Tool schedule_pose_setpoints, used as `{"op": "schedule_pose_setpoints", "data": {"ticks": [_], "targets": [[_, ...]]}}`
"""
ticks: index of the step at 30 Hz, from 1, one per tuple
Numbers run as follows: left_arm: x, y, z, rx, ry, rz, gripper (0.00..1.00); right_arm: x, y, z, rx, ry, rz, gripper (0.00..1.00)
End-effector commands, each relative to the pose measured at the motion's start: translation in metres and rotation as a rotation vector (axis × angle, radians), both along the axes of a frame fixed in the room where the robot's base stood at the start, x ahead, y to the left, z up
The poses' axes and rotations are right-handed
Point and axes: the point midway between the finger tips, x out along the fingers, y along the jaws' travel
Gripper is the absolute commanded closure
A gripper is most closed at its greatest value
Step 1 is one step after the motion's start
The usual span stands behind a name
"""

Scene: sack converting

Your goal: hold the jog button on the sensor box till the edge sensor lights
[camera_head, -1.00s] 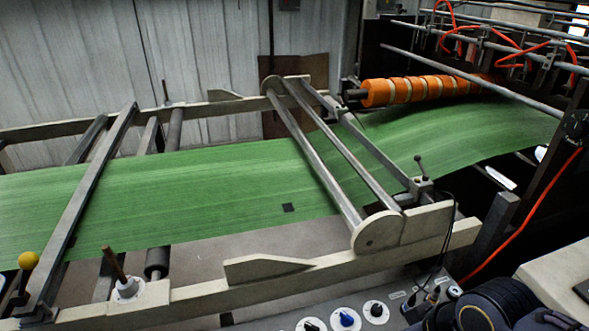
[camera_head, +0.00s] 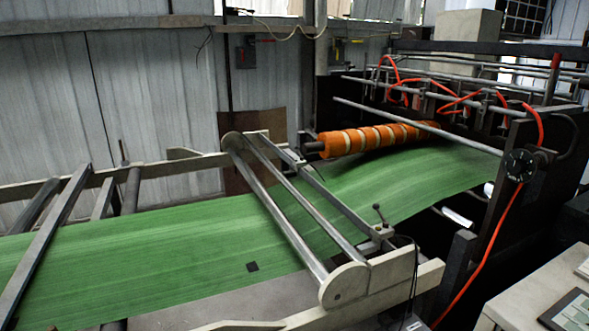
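A small sensor fitting (camera_head: 381,232) with a short black-knobbed lever sits on the near rail of the metal frame. A black cable runs down from it. I cannot tell whether this is the edge sensor, and no lit lamp shows on it. The green woven web (camera_head: 160,250) runs under the frame's bars and up to the right, with a small black square mark (camera_head: 252,267) near its near edge. No jog button can be made out. Neither of my grippers is in view.
An orange banded roller (camera_head: 375,138) lies above the web. A dark machine side plate with a round black dial (camera_head: 519,165) and a hanging red hose (camera_head: 480,262) stands at right. A pale table (camera_head: 530,300) with a dark framed item (camera_head: 570,312) is at lower right.

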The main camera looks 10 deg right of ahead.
Motion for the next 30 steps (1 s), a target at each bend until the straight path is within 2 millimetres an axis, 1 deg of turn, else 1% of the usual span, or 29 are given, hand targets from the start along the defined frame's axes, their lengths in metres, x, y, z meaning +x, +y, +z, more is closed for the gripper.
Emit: {"op": "schedule_pose_setpoints", "data": {"ticks": [1,3,4,30], "targets": [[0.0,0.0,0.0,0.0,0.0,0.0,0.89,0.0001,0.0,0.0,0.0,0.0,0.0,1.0],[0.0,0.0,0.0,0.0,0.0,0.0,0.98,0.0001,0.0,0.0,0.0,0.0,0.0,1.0],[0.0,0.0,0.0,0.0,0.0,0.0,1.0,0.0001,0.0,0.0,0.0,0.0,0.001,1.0],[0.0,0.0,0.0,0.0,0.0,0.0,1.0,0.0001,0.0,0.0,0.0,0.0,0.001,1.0]]}}
